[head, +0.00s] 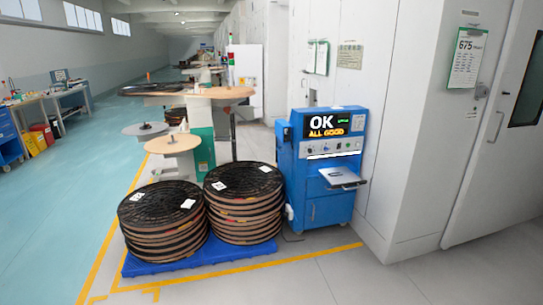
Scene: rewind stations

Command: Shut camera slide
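A blue machine cabinet (327,208) stands against the white wall, right of centre in the head view. A flat, pale grey slide-like tray (343,177) sticks out from its front below the control panel. It looks drawn out, but whether it is the camera slide, I cannot tell. The screen (337,124) above reads "OK" and "ALL GOOD". My gripper is not in view.
Two stacks of dark reels (160,204) (243,180) stand on a blue pallet (182,264) left of the cabinet, inside yellow floor lines. A rewind station (201,135) stands behind them. Grey floor in front of the cabinet is clear. A white wall corner (405,180) juts out at right.

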